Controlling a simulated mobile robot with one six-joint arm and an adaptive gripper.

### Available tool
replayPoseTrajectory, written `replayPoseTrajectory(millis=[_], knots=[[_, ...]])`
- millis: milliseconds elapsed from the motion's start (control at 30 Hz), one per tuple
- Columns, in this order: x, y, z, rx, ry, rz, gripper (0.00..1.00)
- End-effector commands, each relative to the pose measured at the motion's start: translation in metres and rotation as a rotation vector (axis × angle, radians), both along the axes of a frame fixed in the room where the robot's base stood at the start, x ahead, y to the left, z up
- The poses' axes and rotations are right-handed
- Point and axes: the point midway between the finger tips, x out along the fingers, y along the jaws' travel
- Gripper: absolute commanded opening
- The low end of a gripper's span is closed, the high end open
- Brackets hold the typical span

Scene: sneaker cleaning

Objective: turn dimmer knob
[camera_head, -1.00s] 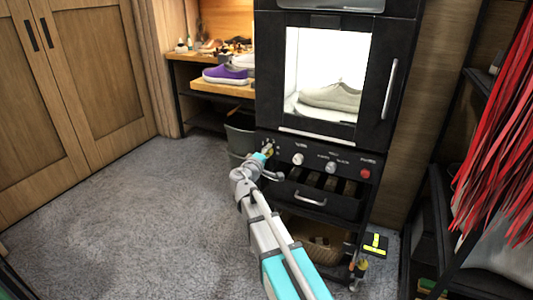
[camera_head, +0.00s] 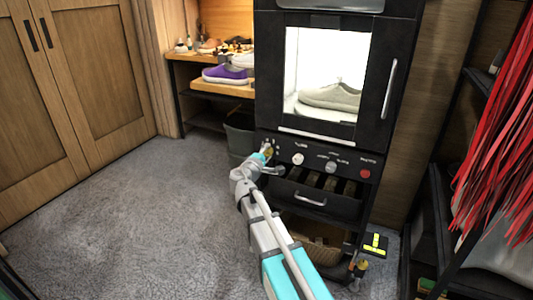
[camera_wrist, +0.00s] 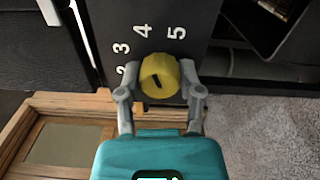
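The dimmer knob is a yellow round knob (camera_wrist: 160,76) with a dark pointer mark, on a black panel with white numbers around it. In the wrist view my gripper (camera_wrist: 160,84) has one finger on each side of the knob, and both fingertips appear to touch its sides. In the head view my gripper (camera_head: 266,151) is at the left end of the black control panel (camera_head: 318,165), where it largely hides the knob. The number 4 is just above the knob, with 2 and 3 to its left and 5 to its right.
A drawer handle (camera_head: 310,199) sticks out below. Carpet (camera_head: 130,215) at left is clear.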

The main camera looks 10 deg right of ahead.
Motion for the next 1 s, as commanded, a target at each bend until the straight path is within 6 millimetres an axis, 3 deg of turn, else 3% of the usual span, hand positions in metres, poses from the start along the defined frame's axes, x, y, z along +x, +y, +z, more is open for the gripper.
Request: replayPoseTrajectory(millis=[33,167,667,1000], knots=[[0.001,0.0,0.0,0.0,0.0,-0.001,0.59],[0.0,0.0,0.0,0.001,0.0,0.001,0.81],[-0.003,0.003,0.0,0.001,0.0,0.003,0.81],[-0.032,0.023,0.0,0.001,0.0,0.004,0.81]])
